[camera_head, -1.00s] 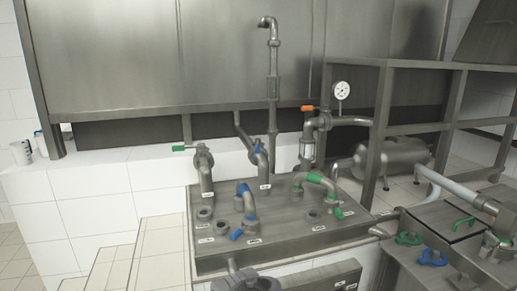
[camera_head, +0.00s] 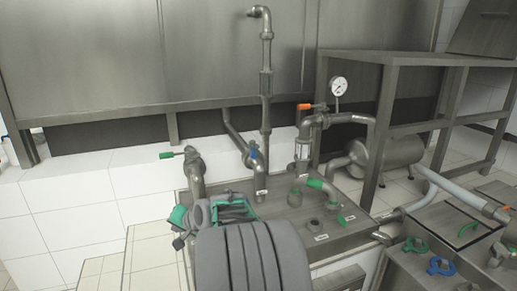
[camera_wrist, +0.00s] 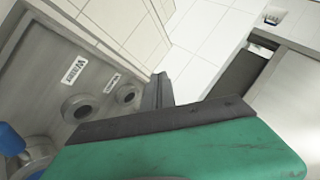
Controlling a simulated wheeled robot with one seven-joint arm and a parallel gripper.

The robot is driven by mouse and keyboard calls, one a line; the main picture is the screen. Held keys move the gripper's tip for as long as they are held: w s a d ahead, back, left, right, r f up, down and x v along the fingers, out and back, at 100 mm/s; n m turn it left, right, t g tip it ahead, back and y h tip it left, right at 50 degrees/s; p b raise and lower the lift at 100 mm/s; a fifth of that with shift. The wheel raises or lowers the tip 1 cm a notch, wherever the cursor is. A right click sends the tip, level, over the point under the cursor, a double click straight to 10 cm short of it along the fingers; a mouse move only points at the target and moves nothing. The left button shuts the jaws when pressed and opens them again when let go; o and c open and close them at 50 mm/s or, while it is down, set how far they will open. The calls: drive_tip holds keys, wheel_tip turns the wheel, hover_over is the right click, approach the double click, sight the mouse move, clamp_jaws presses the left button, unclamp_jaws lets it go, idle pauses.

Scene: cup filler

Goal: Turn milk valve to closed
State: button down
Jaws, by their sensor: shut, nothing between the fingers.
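Which valve is the milk valve cannot be told; the labels in the head view are too small to read. A green-handled valve (camera_head: 194,165) stands at the left of the metal plate. A blue-handled valve (camera_head: 256,158) stands right of it, and an orange-handled valve (camera_head: 306,107) is higher, by the gauge. My gripper (camera_head: 183,216) is shut and empty, low over the plate's left part, in front of the green-handled valve's pipe. In the wrist view a green finger with a black edge (camera_wrist: 160,118) fills the lower right; no valve handle is between the fingers.
A green-banded bent pipe (camera_head: 322,185) stands on the plate's right. The wrist view shows two round ports (camera_wrist: 77,108), a "WATER" label (camera_wrist: 74,69) and a blue part (camera_wrist: 10,140) at the left edge. My arm hides the plate's front left. White tiles lie left.

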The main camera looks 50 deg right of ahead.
sight(253, 149)
drive_tip(key=s+d+r+m+t+h, duration=0.1)
drive_tip(key=d+r+m, duration=0.1)
drive_tip(key=d, duration=0.5)
drive_tip(key=s+d+r+m+t+h+p, duration=0.1)
drive_tip(key=d+r+m, duration=0.1)
drive_tip(key=d, duration=0.6)
drive_tip(key=d+r+m+t+h+p, duration=0.1)
drive_tip(key=d+m, duration=0.3)
drive_tip(key=d, duration=0.4)
drive_tip(key=shift+s+d+r+t+h, duration=0.1)
drive_tip(key=shift+s+r+t+h, duration=0.3)
drive_tip(key=shift+r+t+h, duration=0.15)
drive_tip(key=s+d+r+m+t+h, duration=0.25)
drive_tip(key=s+d+m+h, duration=0.35)
drive_tip(key=s+d, duration=0.65)
drive_tip(key=w+d+r+m+g+p, duration=0.1)
drive_tip(key=w+d+p, duration=0.1)
drive_tip(key=w, duration=1.1)
drive_tip(key=shift+d+y, duration=0.45)
drive_tip(key=shift+d, duration=0.35)
drive_tip(key=shift+r, duration=0.1)
